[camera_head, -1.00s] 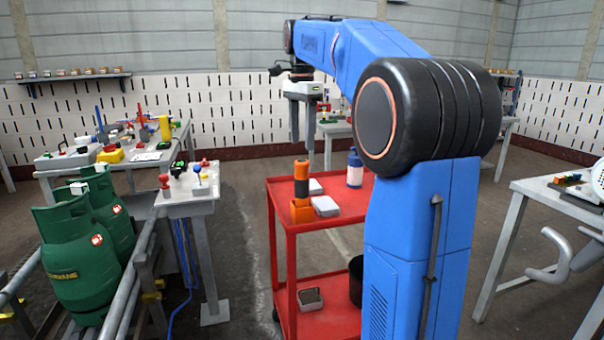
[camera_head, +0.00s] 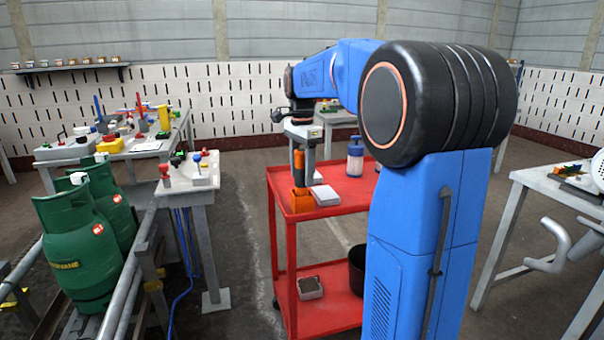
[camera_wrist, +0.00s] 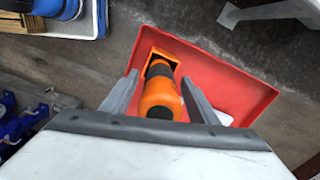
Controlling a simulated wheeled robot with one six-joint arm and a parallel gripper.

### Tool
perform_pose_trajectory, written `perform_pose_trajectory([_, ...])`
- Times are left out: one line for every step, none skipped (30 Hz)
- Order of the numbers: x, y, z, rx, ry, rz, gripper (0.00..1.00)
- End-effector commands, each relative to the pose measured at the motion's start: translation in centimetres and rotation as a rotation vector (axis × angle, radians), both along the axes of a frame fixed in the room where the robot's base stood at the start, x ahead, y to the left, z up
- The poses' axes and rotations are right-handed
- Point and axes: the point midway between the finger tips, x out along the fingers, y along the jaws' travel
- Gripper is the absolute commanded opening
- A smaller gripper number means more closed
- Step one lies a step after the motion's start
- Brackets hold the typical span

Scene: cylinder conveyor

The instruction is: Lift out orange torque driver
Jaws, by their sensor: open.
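The orange torque driver (camera_head: 299,162) stands upright in an orange holder (camera_head: 301,201) at the left of the red cart's top (camera_head: 341,196). Its orange body with a dark end also shows from above in the wrist view (camera_wrist: 159,93), with part of the holder (camera_wrist: 158,62) beyond it. My gripper (camera_head: 305,172) points down over the driver. In the wrist view its two fingers (camera_wrist: 159,80) are apart, one on each side of the driver. I cannot tell whether either finger touches it.
A blue-and-white bottle (camera_head: 355,160) stands farther right on the cart. A small bin (camera_head: 310,288) sits on the lower shelf. Green gas cylinders (camera_head: 77,252) stand on the conveyor at left, beside a control stand (camera_head: 190,183).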

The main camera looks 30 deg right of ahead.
Motion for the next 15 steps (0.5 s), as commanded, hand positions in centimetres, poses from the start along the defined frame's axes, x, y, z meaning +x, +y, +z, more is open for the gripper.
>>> perform_pose_trajectory([-0.01, 0.00, -0.21, 0.000, 0.000, 0.000, 0.54])
perform_pose_trajectory([-0.01, 0.00, -0.29, 0.000, 0.000, 0.000, 0.54])
perform_pose_trajectory([0.00, 0.00, -0.37, 0.000, 0.000, 0.000, 0.54])
perform_pose_trajectory([0.01, 0.00, -0.40, 0.000, 0.000, 0.000, 0.54])
perform_pose_trajectory([0.01, 0.00, -0.43, 0.000, -0.001, 0.000, 0.54])
perform_pose_trajectory([0.01, 0.00, -0.44, 0.000, -0.001, 0.000, 0.54])
perform_pose_trajectory([0.01, 0.00, -0.44, 0.000, -0.001, 0.000, 0.54])
perform_pose_trajectory([0.01, 0.00, -0.43, 0.000, -0.001, 0.000, 0.54])
perform_pose_trajectory([0.01, 0.00, -0.43, 0.000, -0.001, 0.000, 0.54])
perform_pose_trajectory([0.01, 0.00, -0.43, 0.000, -0.001, 0.000, 0.54])
perform_pose_trajectory([0.01, 0.00, -0.43, 0.000, -0.001, 0.000, 0.54])
perform_pose_trajectory([0.01, 0.00, -0.42, 0.000, -0.001, 0.000, 0.45])
perform_pose_trajectory([0.01, 0.00, -0.42, 0.000, -0.001, 0.000, 0.38])
perform_pose_trajectory([0.01, 0.00, -0.42, 0.000, -0.001, 0.000, 0.30])
perform_pose_trajectory([0.01, 0.00, -0.42, 0.000, -0.001, 0.000, 0.21])
